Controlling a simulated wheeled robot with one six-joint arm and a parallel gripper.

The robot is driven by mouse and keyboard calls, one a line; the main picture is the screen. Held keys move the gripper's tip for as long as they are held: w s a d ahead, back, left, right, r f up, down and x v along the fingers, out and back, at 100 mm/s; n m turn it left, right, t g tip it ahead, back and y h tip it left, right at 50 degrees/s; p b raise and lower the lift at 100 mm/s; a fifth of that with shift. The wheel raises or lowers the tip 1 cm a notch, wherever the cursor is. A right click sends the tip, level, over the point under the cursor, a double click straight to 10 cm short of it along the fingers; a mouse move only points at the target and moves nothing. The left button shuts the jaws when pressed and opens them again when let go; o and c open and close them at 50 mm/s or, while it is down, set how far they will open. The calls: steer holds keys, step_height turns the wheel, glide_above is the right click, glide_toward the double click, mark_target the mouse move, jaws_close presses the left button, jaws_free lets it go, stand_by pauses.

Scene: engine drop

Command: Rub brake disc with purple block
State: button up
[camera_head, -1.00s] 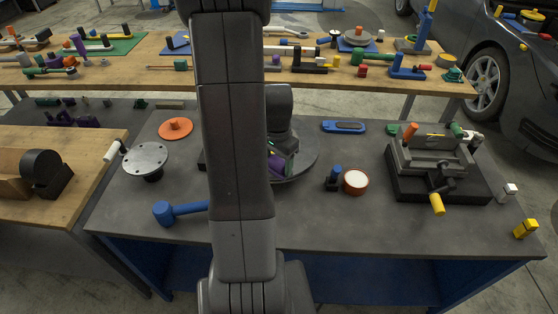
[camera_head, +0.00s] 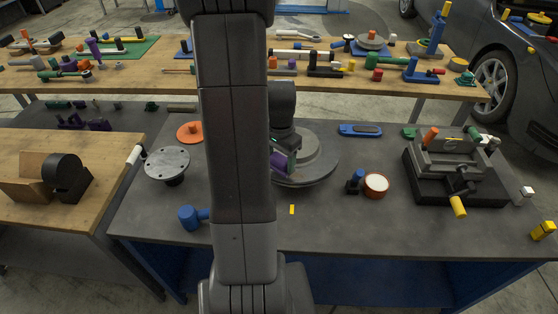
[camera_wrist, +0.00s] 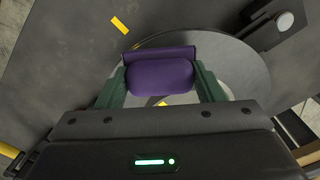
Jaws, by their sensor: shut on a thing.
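The brake disc (camera_head: 322,172) is a wide grey disc with a raised middle, lying flat on the dark workbench. It also shows in the wrist view (camera_wrist: 245,62), partly hidden by my gripper and the block. My gripper (camera_wrist: 160,78) has green fingers shut on the purple block (camera_wrist: 160,74), one at each end. In the head view the purple block (camera_head: 281,162) is at the left part of the disc, partly hidden by my arm. I cannot tell whether the block touches the disc.
A yellow strip (camera_head: 292,209) lies in front of the disc. A red-and-white round part (camera_head: 376,185) and a black-and-blue piece (camera_head: 355,182) stand to the right, then a vise (camera_head: 450,170). A round metal plate (camera_head: 167,163) and blue mallet (camera_head: 190,217) are left.

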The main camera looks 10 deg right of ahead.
mark_target(280, 157)
steer(key=shift+r+p, duration=1.8)
steer(key=shift+r, duration=0.9)
